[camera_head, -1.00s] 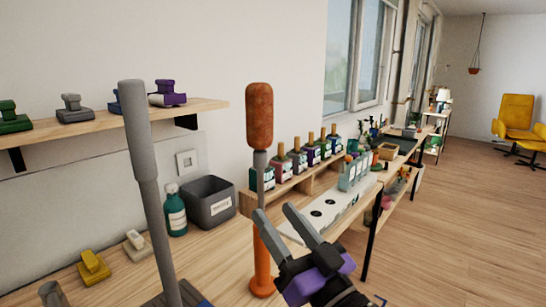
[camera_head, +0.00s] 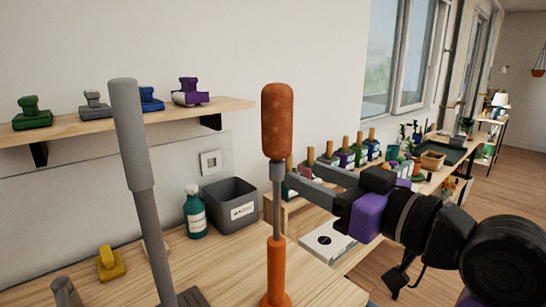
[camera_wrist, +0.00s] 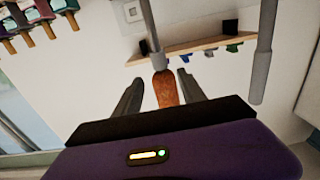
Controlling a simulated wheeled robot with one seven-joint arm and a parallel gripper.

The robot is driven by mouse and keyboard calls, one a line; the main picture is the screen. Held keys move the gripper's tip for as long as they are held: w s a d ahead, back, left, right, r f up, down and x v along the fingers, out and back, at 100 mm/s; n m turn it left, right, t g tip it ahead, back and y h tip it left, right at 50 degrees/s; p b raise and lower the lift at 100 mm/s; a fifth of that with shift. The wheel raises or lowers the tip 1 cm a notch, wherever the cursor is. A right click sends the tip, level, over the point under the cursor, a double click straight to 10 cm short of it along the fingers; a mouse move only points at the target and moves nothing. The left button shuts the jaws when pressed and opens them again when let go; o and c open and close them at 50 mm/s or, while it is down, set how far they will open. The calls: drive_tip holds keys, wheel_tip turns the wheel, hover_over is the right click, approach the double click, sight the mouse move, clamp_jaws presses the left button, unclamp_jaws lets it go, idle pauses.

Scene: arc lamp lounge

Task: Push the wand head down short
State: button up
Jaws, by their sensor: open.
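The wand stands upright on the wooden bench. Its rust-orange wand head (camera_head: 277,122) tops a thin grey rod (camera_head: 277,208) that rises from an orange sleeve and base (camera_head: 276,270). My gripper (camera_head: 302,180) is open, its two grey fingers reaching left toward the rod just below the head. In the wrist view the wand head (camera_wrist: 166,89) shows between the open fingers, with clear gaps on both sides. I cannot tell whether a finger touches the rod.
A tall grey pole (camera_head: 138,170) stands left of the wand. A grey bin (camera_head: 231,204) and teal bottle (camera_head: 194,212) stand behind. Several stamps sit on the wall shelf (camera_head: 140,114). A rack of bottles with wooden handles (camera_head: 345,155) lies behind my gripper. Bare bench (camera_head: 325,285) shows right of the base.

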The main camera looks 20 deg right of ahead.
sight(266, 159)
drive_tip(key=x, duration=1.1)
drive_tip(key=shift+w+a+p, duration=0.15)
drive_tip(key=shift+w+p, duration=0.1)
drive_tip(key=shift+p, duration=0.15)
clamp_jaws()
drive_tip(key=shift+f, duration=0.1)
